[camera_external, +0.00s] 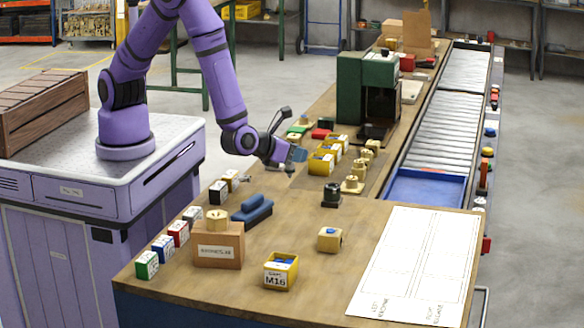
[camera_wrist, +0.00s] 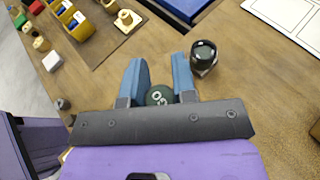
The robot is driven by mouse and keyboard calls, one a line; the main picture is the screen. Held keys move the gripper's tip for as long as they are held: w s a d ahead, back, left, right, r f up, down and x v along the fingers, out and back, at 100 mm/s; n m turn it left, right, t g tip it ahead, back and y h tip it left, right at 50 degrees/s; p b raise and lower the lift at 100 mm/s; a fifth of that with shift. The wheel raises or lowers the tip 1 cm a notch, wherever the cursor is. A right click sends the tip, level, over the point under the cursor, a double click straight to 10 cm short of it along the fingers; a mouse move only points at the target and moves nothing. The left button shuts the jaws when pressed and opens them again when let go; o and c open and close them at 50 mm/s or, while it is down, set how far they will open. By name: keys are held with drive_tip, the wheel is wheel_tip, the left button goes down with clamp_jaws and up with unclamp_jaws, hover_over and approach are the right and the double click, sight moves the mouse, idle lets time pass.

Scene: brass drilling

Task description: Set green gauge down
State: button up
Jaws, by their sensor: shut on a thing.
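The green gauge (camera_wrist: 159,96) is a dark green round piece with pale lettering on its end. In the wrist view it sits between the two blue fingers of my gripper (camera_wrist: 160,84), which is shut on it. In the external view my gripper (camera_external: 297,156) hangs above the wooden bench (camera_external: 280,207), close to the yellow bins; the gauge cannot be made out there. Whether the gauge touches the bench is not clear.
A black cylindrical piece (camera_external: 331,195) stands right of my gripper, also in the wrist view (camera_wrist: 203,57). Yellow bins (camera_external: 320,163) and brass parts (camera_external: 352,184) stand nearby. A blue block (camera_external: 251,209) lies nearer the front.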

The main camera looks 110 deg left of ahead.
drive_tip(key=s+a+r+n+g, duration=0.1)
drive_tip(key=s+r, duration=0.1)
drive_tip(key=s, duration=0.4)
drive_tip(key=shift+y, duration=0.3)
drive_tip(key=shift+w+f, duration=0.2)
drive_tip(key=shift+f, duration=4.45)
drive_tip(key=shift+f, duration=0.15)
drive_tip(key=o, duration=0.9)
drive_tip(key=shift+o, duration=0.2)
